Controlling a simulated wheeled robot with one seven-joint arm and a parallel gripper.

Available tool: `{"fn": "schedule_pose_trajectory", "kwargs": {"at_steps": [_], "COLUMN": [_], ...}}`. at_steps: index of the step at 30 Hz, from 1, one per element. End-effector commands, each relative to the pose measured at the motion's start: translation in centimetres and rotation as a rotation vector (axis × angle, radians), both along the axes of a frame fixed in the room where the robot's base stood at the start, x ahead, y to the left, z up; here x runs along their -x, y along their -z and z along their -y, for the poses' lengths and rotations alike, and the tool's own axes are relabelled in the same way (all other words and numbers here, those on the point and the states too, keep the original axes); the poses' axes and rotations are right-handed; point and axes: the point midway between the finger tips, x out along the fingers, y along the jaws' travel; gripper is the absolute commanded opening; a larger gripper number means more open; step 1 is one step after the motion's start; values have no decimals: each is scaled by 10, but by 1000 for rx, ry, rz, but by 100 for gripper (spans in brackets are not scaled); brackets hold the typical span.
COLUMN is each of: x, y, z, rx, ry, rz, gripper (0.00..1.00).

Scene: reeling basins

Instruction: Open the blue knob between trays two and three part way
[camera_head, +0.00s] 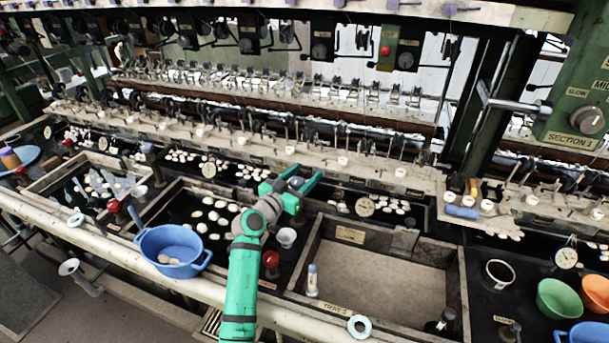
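My green gripper (304,174) reaches over the far end of the divider between the middle tray (172,190) and the right-hand tray (462,285), labelled as tray 3. Its two fingers are apart. A small blue-grey rounded shape, which looks like the blue knob (296,183), shows between the fingers. I cannot tell whether the fingers touch it. The middle tray holds dark water with several white cocoons. The right-hand tray looks pale and holds no cocoons.
A red knob (270,259) stands close to my forearm, with a white cup (287,237) nearby. A blue basin (173,250) sits on the front rail at left. A bottle (312,281) stands in the right-hand tray's corner. Reeling spindles line the ledge behind my gripper.

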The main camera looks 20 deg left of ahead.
Motion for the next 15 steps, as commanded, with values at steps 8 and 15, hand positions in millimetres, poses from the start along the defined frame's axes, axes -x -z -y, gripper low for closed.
{"fn": "schedule_pose_trajectory", "kwargs": {"at_steps": [8,15], "x": [0,0], "y": [0,0], "z": [0,0], "rx": [0,0], "ry": [0,-24], "rz": [0,1], "gripper": [12,12]}}
